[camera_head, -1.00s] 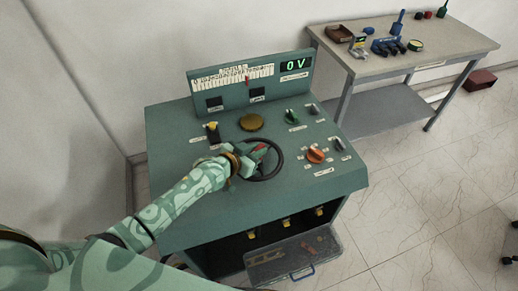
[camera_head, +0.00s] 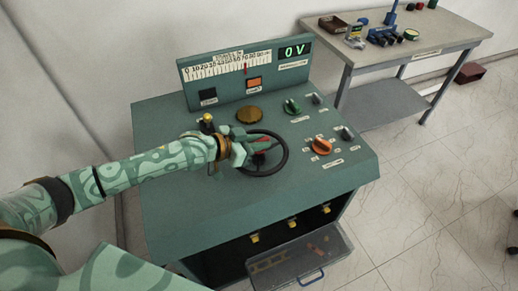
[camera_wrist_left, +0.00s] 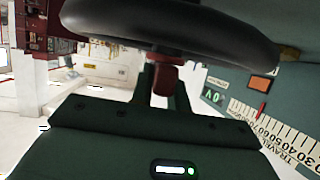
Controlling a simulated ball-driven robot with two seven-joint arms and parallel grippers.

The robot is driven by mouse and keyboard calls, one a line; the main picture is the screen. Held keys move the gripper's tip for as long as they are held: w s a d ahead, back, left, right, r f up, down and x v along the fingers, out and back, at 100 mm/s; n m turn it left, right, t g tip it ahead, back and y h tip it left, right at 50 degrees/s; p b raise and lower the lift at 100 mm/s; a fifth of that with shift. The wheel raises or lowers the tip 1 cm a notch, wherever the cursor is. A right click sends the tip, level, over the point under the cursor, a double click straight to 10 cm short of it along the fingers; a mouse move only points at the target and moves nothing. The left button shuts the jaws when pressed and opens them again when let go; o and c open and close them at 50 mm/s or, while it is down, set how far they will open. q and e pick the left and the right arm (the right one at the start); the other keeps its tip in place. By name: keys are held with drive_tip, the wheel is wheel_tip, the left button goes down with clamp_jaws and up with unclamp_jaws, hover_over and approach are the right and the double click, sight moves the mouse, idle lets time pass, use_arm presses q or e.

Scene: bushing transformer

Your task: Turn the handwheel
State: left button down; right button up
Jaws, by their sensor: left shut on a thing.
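The black handwheel (camera_head: 283,163) lies on the sloping top of the green control desk (camera_head: 170,150). My left gripper (camera_head: 243,153) reaches in from the left and is shut on the handwheel at its left side. In the left wrist view the dark rim of the handwheel (camera_wrist_left: 170,25) crosses the top of the picture, close to the gripper. The exact contact between fingers and rim is hidden. My right gripper is not in view.
The desk's back panel has a scale with a red pointer (camera_head: 245,69), a 0 V display (camera_head: 295,50) and a lit orange lamp (camera_head: 254,84). An orange knob (camera_head: 321,146) and a green knob (camera_head: 291,106) stand right of the wheel. An open drawer (camera_head: 300,263) juts out below.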

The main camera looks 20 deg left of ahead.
use_arm(q)
drive_tip(key=shift+w+r, duration=0.1)
drive_tip(key=shift+r, duration=0.1)
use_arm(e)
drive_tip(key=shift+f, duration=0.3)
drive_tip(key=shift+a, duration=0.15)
use_arm(q)
drive_tip(key=c, duration=1.4)
unclamp_jaws()
drive_tip(key=shift+o, duration=0.2)
drive_tip(key=shift+f, duration=0.1)
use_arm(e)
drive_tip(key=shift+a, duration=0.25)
